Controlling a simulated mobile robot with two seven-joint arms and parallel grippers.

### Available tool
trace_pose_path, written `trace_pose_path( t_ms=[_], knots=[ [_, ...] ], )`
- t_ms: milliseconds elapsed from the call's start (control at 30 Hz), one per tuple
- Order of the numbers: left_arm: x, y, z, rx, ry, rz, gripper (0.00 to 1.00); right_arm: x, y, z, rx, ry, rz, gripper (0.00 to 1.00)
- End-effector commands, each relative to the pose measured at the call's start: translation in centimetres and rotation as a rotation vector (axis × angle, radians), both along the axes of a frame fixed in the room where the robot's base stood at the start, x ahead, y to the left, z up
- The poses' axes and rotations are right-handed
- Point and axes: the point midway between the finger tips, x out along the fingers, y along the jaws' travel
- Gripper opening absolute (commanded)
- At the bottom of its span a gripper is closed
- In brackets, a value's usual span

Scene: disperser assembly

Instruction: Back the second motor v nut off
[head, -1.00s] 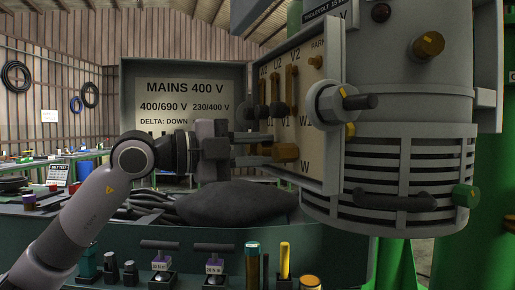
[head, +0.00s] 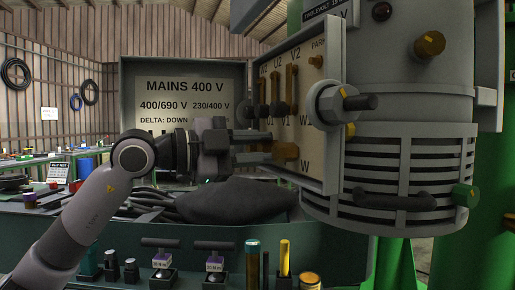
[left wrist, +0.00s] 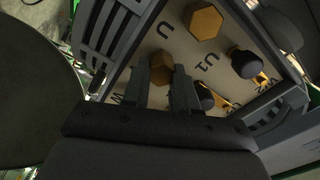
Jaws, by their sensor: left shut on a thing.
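The motor terminal box (head: 335,75) stands open on the side of the grey motor (head: 405,110), with studs and nuts on its pale panel. My left gripper (head: 264,146) reaches into it from the left. In the left wrist view, the gripper (left wrist: 168,82) has its two fingers on either side of a brass hex nut (left wrist: 162,66) beside a partly hidden letter, between U and W. It is shut on this nut, the motor V nut. Another brass nut (left wrist: 206,22) sits by the letter U. In the head view the fingers hide the gripped nut. My right gripper is out of view.
Dark-headed studs (left wrist: 245,62) with brass links lie close to the fingers. A large grey gland (head: 332,104) projects from the box's near side. Below is a bench with a dark cable bundle (head: 235,200), T-handled tools (head: 213,262) and a yellow rod (head: 284,258).

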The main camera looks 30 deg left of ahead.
Motion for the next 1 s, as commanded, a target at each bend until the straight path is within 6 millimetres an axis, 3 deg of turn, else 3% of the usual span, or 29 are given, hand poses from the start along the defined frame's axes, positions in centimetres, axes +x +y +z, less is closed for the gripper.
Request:
trace_pose_path(
  t_ms=[33, 100, 467, 1000],
  knots=[
    [0.0, 0.0, 0.0, 0.0, 0.0, -0.001, 0.34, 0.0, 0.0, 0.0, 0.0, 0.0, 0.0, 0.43],
    [0.0, 0.0, 0.0, 0.0, 0.0, -0.001, 0.53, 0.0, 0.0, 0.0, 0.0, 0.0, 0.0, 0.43],
    [-0.3, 0.3, -0.1, 0.002, -0.001, 0.002, 0.53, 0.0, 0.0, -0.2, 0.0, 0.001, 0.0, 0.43],
    [-5.6, 3.8, -0.2, 0.002, 0.001, 0.0, 0.53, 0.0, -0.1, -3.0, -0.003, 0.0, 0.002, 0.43]
  ],
)
